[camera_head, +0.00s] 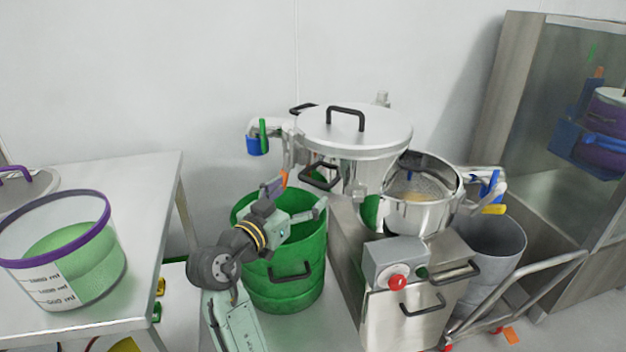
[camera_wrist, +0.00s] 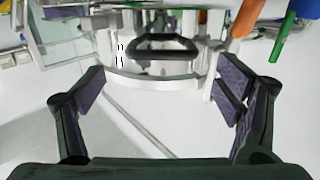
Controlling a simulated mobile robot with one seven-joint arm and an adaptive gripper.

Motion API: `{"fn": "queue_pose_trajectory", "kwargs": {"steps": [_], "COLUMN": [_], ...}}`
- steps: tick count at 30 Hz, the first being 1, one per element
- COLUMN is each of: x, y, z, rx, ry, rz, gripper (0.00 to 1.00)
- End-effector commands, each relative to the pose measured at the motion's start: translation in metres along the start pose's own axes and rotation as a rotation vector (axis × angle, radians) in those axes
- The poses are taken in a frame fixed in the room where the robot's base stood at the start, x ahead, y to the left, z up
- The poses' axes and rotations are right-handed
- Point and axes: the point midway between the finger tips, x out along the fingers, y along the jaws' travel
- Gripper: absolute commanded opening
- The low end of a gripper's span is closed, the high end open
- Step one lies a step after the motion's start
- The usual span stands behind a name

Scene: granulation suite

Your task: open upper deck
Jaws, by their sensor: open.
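A steel round machine with a lidded drum (camera_head: 360,165) stands in the middle of the head view. A black handle (camera_head: 346,111) is on its closed lid, and another black handle (camera_head: 320,178) sticks out low on its left front. I cannot tell which part is the upper deck. My gripper (camera_head: 298,200) is above the green bin, left of the low handle. In the wrist view my gripper (camera_wrist: 160,88) is open and empty, its fingers wide apart. A black handle (camera_wrist: 150,47) lies ahead between the fingers, not touched, with a pale curved rim beneath it.
A green bin (camera_head: 290,285) stands below my arm. A steel bowl (camera_head: 412,205) with tan powder, a control box with a red button (camera_head: 397,282) and a grey bin (camera_head: 490,250) are to the right. A white table (camera_head: 150,230) with a purple-rimmed tub (camera_head: 90,275) is left.

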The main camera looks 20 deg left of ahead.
Motion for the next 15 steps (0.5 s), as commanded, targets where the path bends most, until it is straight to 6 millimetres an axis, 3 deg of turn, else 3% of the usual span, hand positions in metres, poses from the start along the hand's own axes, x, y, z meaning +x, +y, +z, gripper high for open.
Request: {"fn": "queue_pose_trajectory", "kwargs": {"steps": [6, 15], "x": [0.04, 0.063], "y": [0.001, 0.0], "z": [-0.002, 0.0], "rx": [0.0, -0.001], "ry": [-0.002, -0.002], "rz": [0.001, -0.001], "gripper": [0.85, 0.85]}}
